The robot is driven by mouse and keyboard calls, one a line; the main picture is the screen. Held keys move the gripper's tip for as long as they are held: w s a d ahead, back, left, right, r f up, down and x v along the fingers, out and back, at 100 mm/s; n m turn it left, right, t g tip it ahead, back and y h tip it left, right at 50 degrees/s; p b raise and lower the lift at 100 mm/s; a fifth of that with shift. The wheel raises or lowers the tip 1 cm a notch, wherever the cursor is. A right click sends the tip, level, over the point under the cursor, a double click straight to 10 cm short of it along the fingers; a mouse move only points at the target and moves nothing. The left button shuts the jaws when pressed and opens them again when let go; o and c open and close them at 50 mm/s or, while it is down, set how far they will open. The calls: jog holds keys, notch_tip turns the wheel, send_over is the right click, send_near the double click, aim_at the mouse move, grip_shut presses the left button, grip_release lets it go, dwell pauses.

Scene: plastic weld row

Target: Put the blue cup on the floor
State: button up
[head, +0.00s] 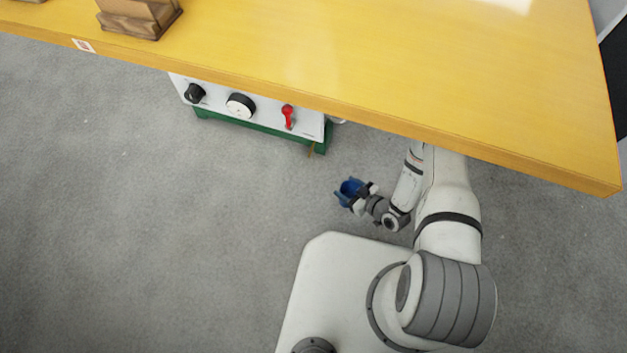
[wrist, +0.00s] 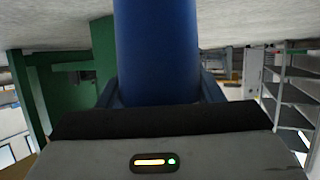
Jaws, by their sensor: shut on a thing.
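The blue cup (head: 351,187) is small in the head view, low by the floor in front of my base. My gripper (head: 350,194) is shut on the cup, with a finger on each side of it. In the wrist view the blue cup (wrist: 157,50) fills the upper middle, between the dark fingers (wrist: 158,92). Its far end reaches the picture's top edge, against the grey floor (wrist: 230,32). I cannot tell whether the cup touches the floor.
A yellow table (head: 400,60) spans the top of the head view, above my forearm. A white and green machine with knobs and a red lever (head: 288,116) stands under its edge. A wooden block (head: 138,15) sits on the table. The grey floor (head: 150,220) at left is clear.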

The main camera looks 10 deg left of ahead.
jog(key=shift+n+g, duration=0.3)
jog(key=r+b+x, duration=0.1)
jog(key=b+x, duration=0.1)
jog(key=x, duration=0.4)
jog(key=a+r+b+x, duration=0.1)
jog(key=b+x, duration=0.2)
jog(key=x, duration=0.3)
jog(key=a+r+b+x, duration=0.1)
jog(key=b+x, duration=0.2)
jog(key=x, duration=0.3)
jog(key=shift+s+a+r, duration=0.2)
jog(key=shift+s+r, duration=0.2)
jog(key=shift+r, duration=0.15)
jog(key=o, duration=1)
jog(key=shift+c, duration=0.2)
